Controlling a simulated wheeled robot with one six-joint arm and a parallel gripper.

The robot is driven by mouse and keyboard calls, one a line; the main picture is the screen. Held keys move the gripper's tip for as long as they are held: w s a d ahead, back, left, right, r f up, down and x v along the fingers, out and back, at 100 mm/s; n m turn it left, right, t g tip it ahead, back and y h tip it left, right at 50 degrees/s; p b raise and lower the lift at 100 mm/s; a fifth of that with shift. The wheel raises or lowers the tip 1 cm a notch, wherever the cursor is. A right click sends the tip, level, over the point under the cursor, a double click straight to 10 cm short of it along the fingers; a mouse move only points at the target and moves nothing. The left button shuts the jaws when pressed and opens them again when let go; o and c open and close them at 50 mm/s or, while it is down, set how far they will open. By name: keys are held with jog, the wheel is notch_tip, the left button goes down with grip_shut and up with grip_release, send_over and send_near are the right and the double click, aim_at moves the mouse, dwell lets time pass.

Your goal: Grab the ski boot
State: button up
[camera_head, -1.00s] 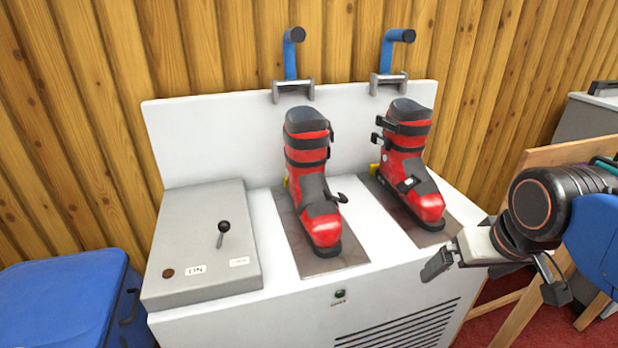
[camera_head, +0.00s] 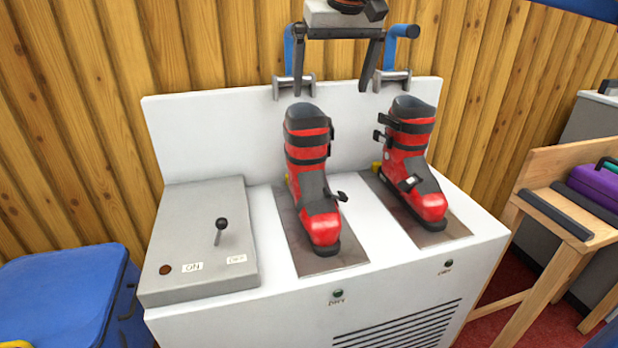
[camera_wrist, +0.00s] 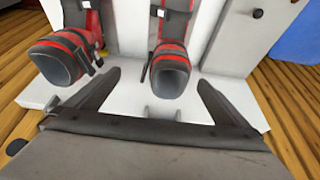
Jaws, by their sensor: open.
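Two red and black ski boots stand upright on metal plates of a white dryer bench in the head view, a left boot (camera_head: 312,180) and a right boot (camera_head: 411,165). My gripper (camera_head: 330,92) is open and empty, its two fingers pointing down above the boots, near the back panel. In the wrist view, the left boot (camera_wrist: 172,62) shows its dark cuff opening just beyond and between the fingertips (camera_wrist: 159,77). The right boot (camera_wrist: 66,56) lies left of the fingers there. No contact with either boot is visible.
Two blue handles on brackets (camera_head: 397,77) stand at the back panel (camera_head: 215,125), close to my fingers. A grey box with a lever (camera_head: 220,228) is at left, a blue bin (camera_head: 60,295) beside the bench. A wooden table (camera_head: 560,200) with a purple case (camera_head: 597,187) is at right.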

aim_at(307, 129)
jog(key=shift+w+a+r+x, duration=0.15)
jog(key=shift+a+x, duration=0.4)
jog(key=shift+x, duration=2.25)
jog(key=shift+w+a+r+x, duration=0.15)
jog(key=shift+a+x, duration=0.45)
jog(key=shift+x, duration=2.2)
jog(key=shift+w+a+r+x, duration=0.15)
jog(key=shift+a+x, duration=0.4)
jog(key=shift+x, duration=2.25)
jog(key=c, duration=2.1)
